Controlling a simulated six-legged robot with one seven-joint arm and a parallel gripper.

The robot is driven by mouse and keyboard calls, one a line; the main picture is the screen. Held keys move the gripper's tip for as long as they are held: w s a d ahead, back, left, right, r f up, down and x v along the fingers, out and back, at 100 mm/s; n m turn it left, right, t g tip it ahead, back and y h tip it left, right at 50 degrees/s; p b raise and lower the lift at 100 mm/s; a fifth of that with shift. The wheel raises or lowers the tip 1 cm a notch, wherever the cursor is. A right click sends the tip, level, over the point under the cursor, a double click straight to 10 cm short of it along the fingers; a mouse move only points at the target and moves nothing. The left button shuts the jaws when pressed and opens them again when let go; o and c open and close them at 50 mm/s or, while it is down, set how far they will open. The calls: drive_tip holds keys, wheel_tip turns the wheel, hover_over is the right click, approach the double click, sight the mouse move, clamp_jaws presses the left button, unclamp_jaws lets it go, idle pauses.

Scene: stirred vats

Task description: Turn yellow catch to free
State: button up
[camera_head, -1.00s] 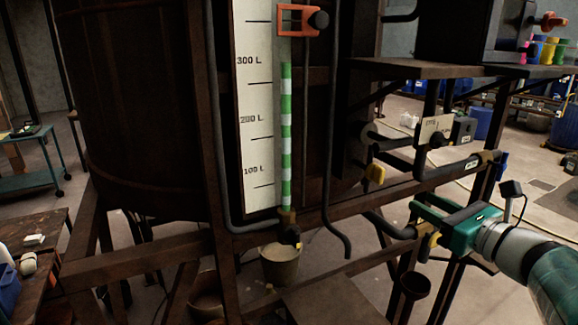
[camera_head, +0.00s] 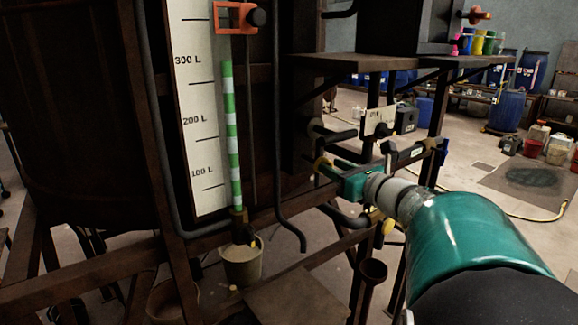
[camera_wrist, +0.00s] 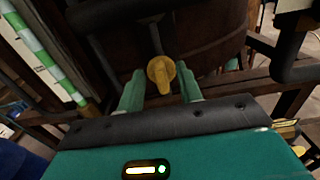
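The yellow catch (camera_wrist: 160,72) is a rounded knob with a tapered tab, in the upper middle of the wrist view. My gripper (camera_wrist: 161,80) is open, with one green finger on each side of the catch and a gap visible on both sides. I cannot tell how far the fingertips reach past it. In the head view, my gripper (camera_head: 332,173) is at the pipework right of the gauge board, and a small yellow part of the catch (camera_head: 320,164) shows at its fingertips. The rest is hidden.
A white gauge board (camera_head: 198,120) with a green-striped tube (camera_head: 232,135) stands left of my gripper. A dark bent pipe (camera_head: 280,180) hangs between them. A shelf (camera_head: 385,62) overhangs above. A lower pipe with yellow fittings (camera_head: 376,216) and a bucket (camera_head: 242,268) are below.

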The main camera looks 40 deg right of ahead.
drive_tip(key=shift+w, duration=0.45)
clamp_jaws()
